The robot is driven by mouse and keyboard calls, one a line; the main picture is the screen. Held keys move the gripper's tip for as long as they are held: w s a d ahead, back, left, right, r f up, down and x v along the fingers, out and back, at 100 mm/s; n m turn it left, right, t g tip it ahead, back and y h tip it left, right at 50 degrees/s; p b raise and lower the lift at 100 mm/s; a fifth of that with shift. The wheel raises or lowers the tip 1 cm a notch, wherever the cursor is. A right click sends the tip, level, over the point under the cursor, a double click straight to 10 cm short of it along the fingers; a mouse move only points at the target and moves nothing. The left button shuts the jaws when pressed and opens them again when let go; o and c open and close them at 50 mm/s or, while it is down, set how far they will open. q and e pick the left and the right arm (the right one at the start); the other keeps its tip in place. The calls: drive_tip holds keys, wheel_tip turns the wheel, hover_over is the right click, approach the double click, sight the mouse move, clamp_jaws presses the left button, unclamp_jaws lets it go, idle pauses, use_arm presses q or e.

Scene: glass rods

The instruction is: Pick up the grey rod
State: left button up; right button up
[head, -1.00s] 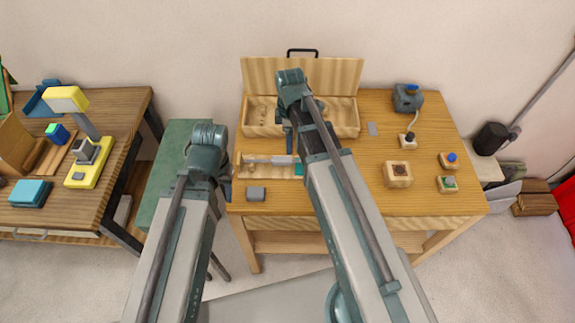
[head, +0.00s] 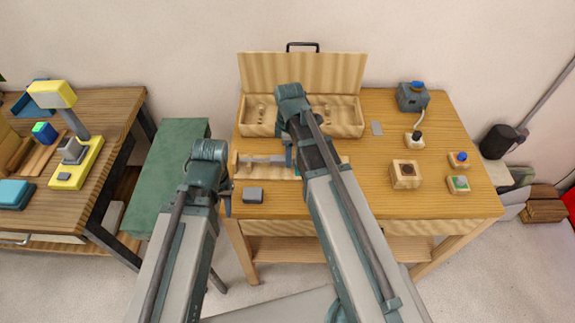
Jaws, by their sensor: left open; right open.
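The grey rod (head: 264,160) lies level along a small wooden holder (head: 264,175) on the wooden table, in front of the open case. Its right end is hidden behind my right arm. My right gripper (head: 290,158) points down by the rod's right part and is open; whether its fingers stand around the rod cannot be made out. My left gripper (head: 227,197) is open and empty at the table's left edge, left of a small grey block (head: 253,195).
An open wooden case (head: 345,117) stands behind the rod. A green stand (head: 175,170) is left of the table. The table's front right is clear.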

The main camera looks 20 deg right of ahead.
drive_tip(key=shift+f+b, duration=0.45)
drive_tip(key=shift+f, duration=0.45)
drive_tip(key=shift+r, duration=0.1)
drive_tip(key=shift+c, duration=0.3)
clamp_jaws()
